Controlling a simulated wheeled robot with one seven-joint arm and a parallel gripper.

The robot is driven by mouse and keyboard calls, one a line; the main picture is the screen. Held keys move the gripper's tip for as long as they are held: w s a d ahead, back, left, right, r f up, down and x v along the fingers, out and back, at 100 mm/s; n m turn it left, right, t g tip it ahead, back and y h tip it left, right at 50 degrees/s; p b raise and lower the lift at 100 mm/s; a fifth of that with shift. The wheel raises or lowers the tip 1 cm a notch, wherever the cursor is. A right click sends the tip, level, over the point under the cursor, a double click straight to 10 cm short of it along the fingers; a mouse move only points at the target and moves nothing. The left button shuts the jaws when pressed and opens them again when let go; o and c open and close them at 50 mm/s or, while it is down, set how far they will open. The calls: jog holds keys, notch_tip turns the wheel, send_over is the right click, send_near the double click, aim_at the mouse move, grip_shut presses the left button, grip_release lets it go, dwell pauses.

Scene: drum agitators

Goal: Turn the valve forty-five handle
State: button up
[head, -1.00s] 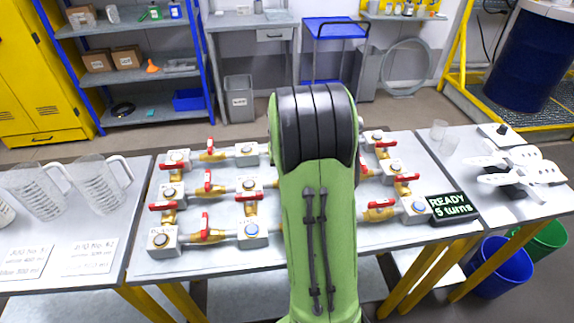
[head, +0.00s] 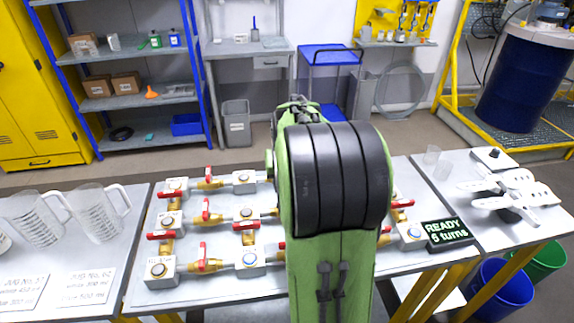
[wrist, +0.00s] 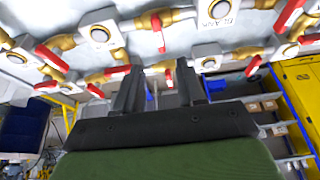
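Brass pipework with red valve handles and grey blocks stands on the middle table in the head view. Several red handles show left of my arm, such as one at the front left (head: 202,250) and one in the middle row (head: 206,206). No label lets me tell which handle is forty-five. My arm hides the middle and much of the right of the pipework. In the wrist view my gripper (wrist: 160,66) is open and empty. A red handle (wrist: 168,78) shows between its fingers; I cannot tell whether they touch it. A black sign (head: 449,233) reads "READY 6 turns".
Clear jugs (head: 100,212) and cards lie on the left table. White clamp-like parts (head: 510,195) and small glasses lie on the right table. Blue (head: 503,285) and green bins stand below it. A blue shelf, a bench and a blue trolley stand behind.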

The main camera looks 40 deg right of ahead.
jog(key=v, duration=0.5)
jog(key=shift+r+p, duration=0.35)
jog(key=s+a+n+t+y, duration=0.1)
jog(key=s+a+n, duration=0.2)
jog(key=s+a, duration=0.4)
jog(key=s+a+n+y, duration=0.1)
jog(key=s+a+n, duration=0.3)
jog(key=a, duration=1.2)
jog(key=s, duration=0.4)
jog(key=shift+s+t+y, duration=0.25)
jog(key=shift+t+y, duration=0.05)
jog(key=shift+t, duration=0.1)
jog(key=shift+r, duration=0.1)
